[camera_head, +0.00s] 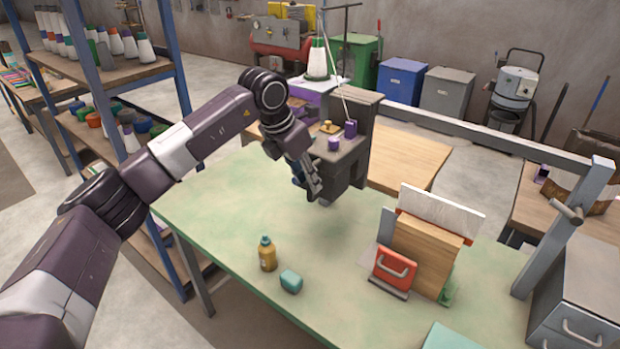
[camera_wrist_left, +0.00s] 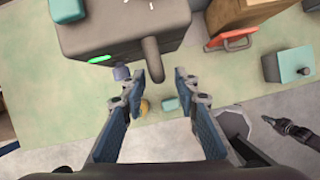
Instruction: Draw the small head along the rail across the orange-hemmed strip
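My left gripper (camera_head: 313,188) is beside the front of a grey machine (camera_head: 345,165) at the back of the green table. A dark gripper-like shape (camera_wrist_left: 292,130), perhaps my right gripper, lies low right.
A yellow bottle (camera_head: 267,254) and a teal block (camera_head: 291,281) stand on the table (camera_head: 230,215). A red handled piece (camera_head: 393,268) leans at the wooden block. The middle of the table is clear.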

